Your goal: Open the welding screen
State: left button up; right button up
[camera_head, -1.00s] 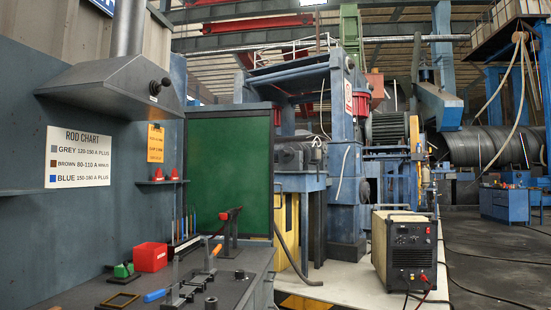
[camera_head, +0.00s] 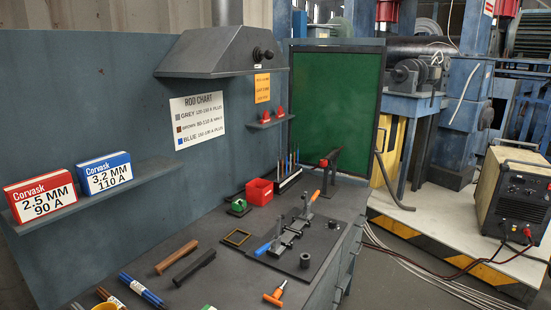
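The welding screen (camera_head: 338,112) is a dark green panel in a black frame. It stands upright at the far end of the workbench, next to the wall, in the head view. Its green face is turned towards me and it looks flat. Neither of my grippers shows in the head view.
The workbench (camera_head: 222,268) bears a clamp fixture (camera_head: 290,235), a red box (camera_head: 259,191), rods and tools. A shelf holds red (camera_head: 41,197) and blue (camera_head: 104,173) Corvask boxes. A fume hood (camera_head: 217,52) overhangs the bench. A welding machine (camera_head: 513,197) and cables stand at right.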

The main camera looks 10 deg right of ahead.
aim_at(336, 93)
jog(key=i+l, duration=0.1)
jog(key=l, duration=0.3)
jog(key=i+l, duration=0.1)
jog(key=l, duration=0.25)
jog(key=i+l, duration=0.15)
jog(key=l, duration=0.25)
jog(key=i+l, duration=0.1)
jog(key=l, duration=0.3)
jog(key=i+l, duration=0.1)
jog(key=l, duration=0.3)
jog(key=i+l, duration=0.1)
jog(key=l, duration=0.25)
jog(key=i+l, duration=0.1)
jog(key=l, duration=0.3)
jog(key=z, duration=0.05)
